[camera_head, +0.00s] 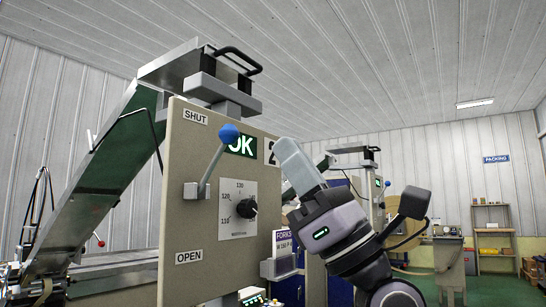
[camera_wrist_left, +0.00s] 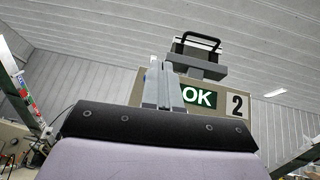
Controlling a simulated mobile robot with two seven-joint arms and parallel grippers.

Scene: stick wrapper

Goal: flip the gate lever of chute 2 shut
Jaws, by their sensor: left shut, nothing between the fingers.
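The chute 2 panel (camera_head: 172,150) is a beige plate marked SHUT at the top and OPEN at the bottom. Its gate lever (camera_head: 213,165) has a blue ball knob (camera_head: 228,133) and tilts up and right from its pivot, knob nearer the SHUT label's height. My left gripper (camera_head: 287,145) is shut and empty, fingers pointing up, to the right of the knob and apart from it in the picture. In the left wrist view the shut fingers (camera_wrist_left: 163,85) stand before the panel (camera_wrist_left: 222,124) and hide the lever. My right gripper is not in view.
A dial (camera_head: 246,208) sits below the lever, and a green OK display (camera_head: 241,146) above it, beside the number 2. A sloped green chute (camera_head: 105,160) runs down behind the panel on the left. A second similar machine (camera_head: 368,185) stands behind my gripper.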

